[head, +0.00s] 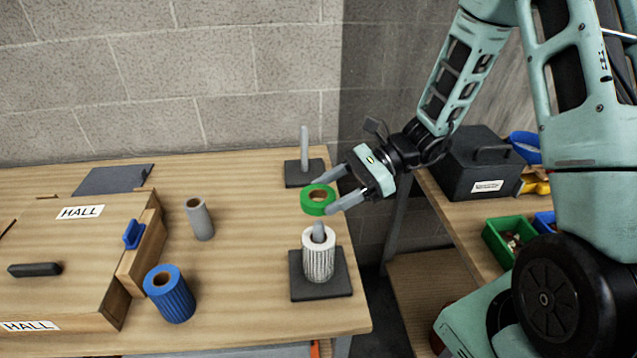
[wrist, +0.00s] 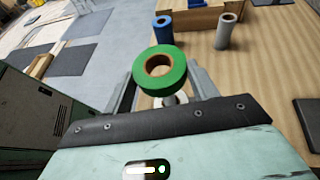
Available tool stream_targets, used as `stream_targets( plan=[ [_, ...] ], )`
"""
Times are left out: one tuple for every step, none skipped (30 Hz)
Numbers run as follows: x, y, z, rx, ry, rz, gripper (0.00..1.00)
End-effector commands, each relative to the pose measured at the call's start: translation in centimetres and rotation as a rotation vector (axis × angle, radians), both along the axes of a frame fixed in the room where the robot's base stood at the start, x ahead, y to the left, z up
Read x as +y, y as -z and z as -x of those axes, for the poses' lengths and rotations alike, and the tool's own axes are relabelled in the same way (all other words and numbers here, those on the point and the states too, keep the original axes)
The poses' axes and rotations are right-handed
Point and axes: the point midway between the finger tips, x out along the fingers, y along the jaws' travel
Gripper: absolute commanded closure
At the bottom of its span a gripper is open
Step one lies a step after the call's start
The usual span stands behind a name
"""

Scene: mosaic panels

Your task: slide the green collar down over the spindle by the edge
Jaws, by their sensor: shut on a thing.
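The green collar (head: 317,208) is a short ring with a brown inner core. My gripper (head: 323,198) is shut on it, one finger on each side, and holds it in the air with its hole facing up. The collar also shows between the fingers in the wrist view (wrist: 160,88). Below it, near the table's front right edge, a grey spindle (head: 318,230) stands on a dark square base (head: 335,290). A white ribbed sleeve (head: 318,264) is around this spindle, whose tip shows above it. The collar is apart from the spindle tip. A second, bare spindle (head: 304,145) stands farther back.
A blue ribbed roll (head: 172,300) and a grey roll (head: 201,222) stand to the left, beside a wooden box (head: 90,250) labelled HALL. A dark case (head: 475,165) and a green bin (head: 497,243) are on the right-hand bench, across a gap.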

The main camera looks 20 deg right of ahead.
Motion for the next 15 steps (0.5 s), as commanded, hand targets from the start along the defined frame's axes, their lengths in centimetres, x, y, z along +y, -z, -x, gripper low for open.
stream_targets(
  plan=[
    [0.0,0.1,0.0,0.001,0.001,0.0,0.65],
    [0.0,0.2,0.0,0.001,0.001,0.0,0.65],
    [0.0,0.3,0.0,0.001,0.001,0.0,0.65],
    [0.0,0.4,0.0,0.001,0.001,0.0,0.65],
    [0.0,0.5,0.0,0.001,0.001,0.0,0.65],
    [0.0,0.7,0.0,0.001,0.001,0.0,0.65],
    [0.0,0.9,0.0,0.001,0.001,0.0,0.65],
    [0.0,1.0,0.0,0.001,0.001,0.0,0.65],
    [0.0,1.2,0.0,0.001,0.001,0.0,0.65],
    [0.0,1.4,0.0,0.001,0.001,0.0,0.65],
    [0.0,1.6,0.0,0.001,0.001,0.0,0.65],
    [0.0,1.8,0.0,0.001,0.001,0.0,0.65],
    [0.0,2.0,0.0,0.001,0.001,0.0,0.65],
    [0.0,2.2,0.0,0.001,0.001,0.0,0.65],
    [0.0,2.4,0.0,0.001,0.001,0.0,0.65]
  ],
)
